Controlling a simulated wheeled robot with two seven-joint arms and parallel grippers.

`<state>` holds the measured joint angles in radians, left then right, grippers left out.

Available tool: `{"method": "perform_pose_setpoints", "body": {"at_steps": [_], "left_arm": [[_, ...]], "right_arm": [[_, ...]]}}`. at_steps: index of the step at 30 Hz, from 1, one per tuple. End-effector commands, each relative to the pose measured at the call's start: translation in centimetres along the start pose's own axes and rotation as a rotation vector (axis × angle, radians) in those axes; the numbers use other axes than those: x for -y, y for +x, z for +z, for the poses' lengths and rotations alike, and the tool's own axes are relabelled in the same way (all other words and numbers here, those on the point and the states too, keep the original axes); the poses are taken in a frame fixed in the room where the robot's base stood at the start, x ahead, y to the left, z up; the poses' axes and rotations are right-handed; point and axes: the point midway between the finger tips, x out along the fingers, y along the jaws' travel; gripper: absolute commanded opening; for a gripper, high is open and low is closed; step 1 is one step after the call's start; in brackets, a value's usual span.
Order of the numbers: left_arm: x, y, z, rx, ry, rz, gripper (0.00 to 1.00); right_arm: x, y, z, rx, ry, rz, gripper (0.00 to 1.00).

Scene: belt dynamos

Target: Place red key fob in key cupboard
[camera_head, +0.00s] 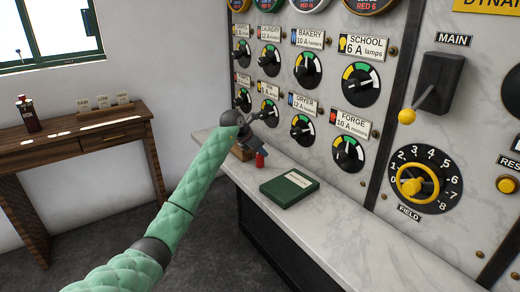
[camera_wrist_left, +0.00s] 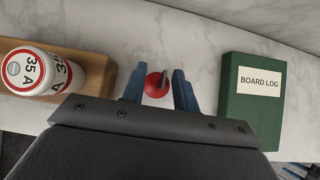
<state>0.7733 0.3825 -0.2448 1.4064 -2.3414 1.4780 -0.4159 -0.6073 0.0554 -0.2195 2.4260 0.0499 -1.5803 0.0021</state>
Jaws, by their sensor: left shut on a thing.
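The red key fob (camera_head: 260,161) shows as a small red piece just below my left gripper (camera_head: 257,150), above the marble ledge. In the left wrist view the fob (camera_wrist_left: 154,90) is round and red with a dark slot or ring on it, between the two blue fingers of my left gripper (camera_wrist_left: 157,80). The gripper is shut on it. I cannot tell whether the fob still touches the ledge. I see no key cupboard in either view. My right gripper is out of view.
A green board log book (camera_head: 289,188) lies on the marble ledge (camera_head: 345,235), right of the gripper. The dial panel (camera_head: 350,50) rises behind. A wooden side table (camera_head: 70,140) stands at left.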

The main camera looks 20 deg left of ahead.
Motion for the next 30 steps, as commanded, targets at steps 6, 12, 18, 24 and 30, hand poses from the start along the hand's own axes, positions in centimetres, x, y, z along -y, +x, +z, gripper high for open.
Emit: {"method": "perform_pose_setpoints", "body": {"at_steps": [6,12,18,24,30], "left_arm": [[0.0,0.1,-0.1,0.000,0.000,0.000,0.03],[0.0,0.2,-0.1,0.000,0.000,0.000,0.51],[0.0,0.1,-0.1,0.000,0.000,0.000,0.51],[-0.1,-0.3,0.0,0.000,0.000,0.001,0.51],[-0.1,-3.1,-0.1,0.000,0.002,0.004,0.51]], "right_arm": [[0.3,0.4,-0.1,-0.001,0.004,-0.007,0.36],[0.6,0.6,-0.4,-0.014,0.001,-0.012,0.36],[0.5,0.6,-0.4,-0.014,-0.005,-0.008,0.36],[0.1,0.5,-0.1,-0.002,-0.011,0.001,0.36],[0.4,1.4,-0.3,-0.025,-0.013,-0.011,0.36]]}}
